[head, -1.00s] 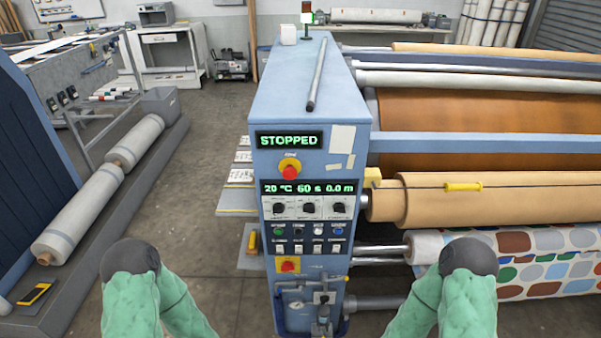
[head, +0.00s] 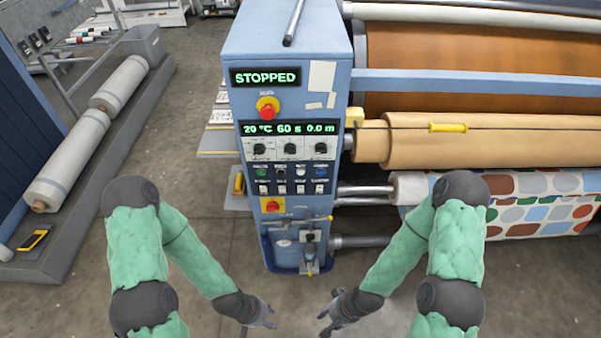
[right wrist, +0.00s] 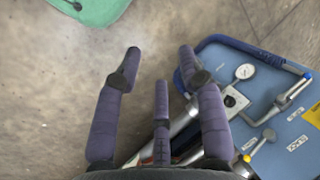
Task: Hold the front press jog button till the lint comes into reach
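The blue press cabinet (head: 290,45) stands ahead in the head view. Its display (head: 265,77) reads STOPPED. A row of small buttons sits on its front: green (head: 262,172), black (head: 281,172), white (head: 300,171) and blue (head: 320,172). Their labels are too small to read, so I cannot tell which is the jog button. I see no lint on the rollers. My left gripper (head: 268,316) and right gripper (head: 326,316) are low in front of the cabinet, apart from it, empty, with fingers spread. The right wrist view shows the right gripper's (right wrist: 155,75) three fingers apart.
A red emergency stop (head: 267,112) and three knobs (head: 290,148) are near the buttons. A pipe and gauge assembly (head: 309,250) sticks out low on the front. A yellow-handled tool (head: 448,128) lies at the tan roll (head: 480,148). Patterned fabric (head: 540,195) hangs at right.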

